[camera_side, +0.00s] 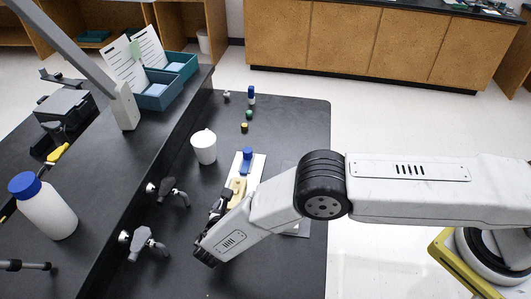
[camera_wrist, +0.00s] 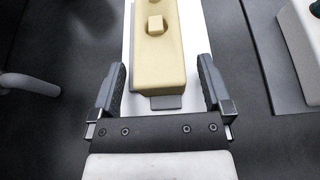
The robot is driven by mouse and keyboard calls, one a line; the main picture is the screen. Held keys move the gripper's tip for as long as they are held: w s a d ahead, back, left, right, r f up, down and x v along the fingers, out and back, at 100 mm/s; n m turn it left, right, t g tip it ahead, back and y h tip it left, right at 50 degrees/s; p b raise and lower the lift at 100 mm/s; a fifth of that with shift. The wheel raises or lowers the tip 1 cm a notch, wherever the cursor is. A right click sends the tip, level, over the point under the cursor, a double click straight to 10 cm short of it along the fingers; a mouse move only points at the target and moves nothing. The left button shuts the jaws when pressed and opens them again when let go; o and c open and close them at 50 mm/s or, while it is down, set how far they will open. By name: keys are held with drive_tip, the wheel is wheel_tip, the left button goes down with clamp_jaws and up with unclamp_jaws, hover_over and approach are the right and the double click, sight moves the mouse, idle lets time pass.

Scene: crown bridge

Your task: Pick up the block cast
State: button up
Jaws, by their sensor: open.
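The block cast (camera_wrist: 161,60) is a pale yellow block with a small raised cube on top. In the wrist view it lies on a white strip, just beyond and between my fingertips. My gripper (camera_wrist: 160,80) is open, with one finger on each side of the block's near end; I see gaps between the fingers and the block. In the side view the block cast (camera_side: 237,188) shows beside my gripper (camera_side: 217,200), partly hidden by it.
The white board (camera_side: 258,166) carries a blue item (camera_side: 247,154) beyond the block. A white cup (camera_side: 204,147) stands to the left. Small bottles (camera_side: 250,97) stand farther back. Grey bench taps (camera_side: 147,243) are on the left.

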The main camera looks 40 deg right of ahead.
idle(0.3)
drive_tip(key=c, duration=1.3)
clamp_jaws()
drive_tip(key=shift+r, duration=0.15)
drive_tip(key=shift+r, duration=1.5)
drive_tip(key=s+d+r, duration=0.2)
drive_tip(key=s+r, duration=0.3)
drive_tip(key=s, duration=0.1)
drive_tip(key=s+d+r, duration=0.3)
drive_tip(key=s+r, duration=0.1)
drive_tip(key=s, duration=0.2)
drive_tip(key=shift+s+d+r, duration=0.35)
drive_tip(key=shift+s, duration=0.05)
